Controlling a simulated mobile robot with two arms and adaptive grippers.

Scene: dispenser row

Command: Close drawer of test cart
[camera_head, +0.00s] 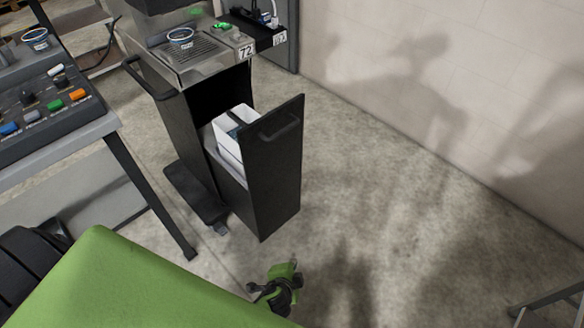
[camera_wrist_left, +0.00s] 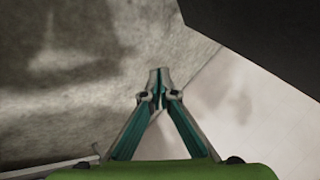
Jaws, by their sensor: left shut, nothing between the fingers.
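The black test cart (camera_head: 190,110) stands at upper centre in the head view. Its tall drawer (camera_head: 272,175) is pulled out toward the right, with a dark bar handle (camera_head: 280,126) on its front. A white box (camera_head: 236,125) sits in the drawer. My left gripper (camera_head: 278,287) is below the drawer front in the head view, apart from it in the picture. In the left wrist view its fingertips (camera_wrist_left: 160,78) meet, shut and empty. A dark flat surface fills that view's upper right, likely the drawer. My right gripper is not in view.
A table with a button panel (camera_head: 50,105) stands at left. The cart's top carries a cup (camera_head: 180,38) and a "72" label (camera_head: 246,51). A pale wall (camera_head: 440,90) runs along the right. The floor (camera_head: 370,200) right of the drawer is clear.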

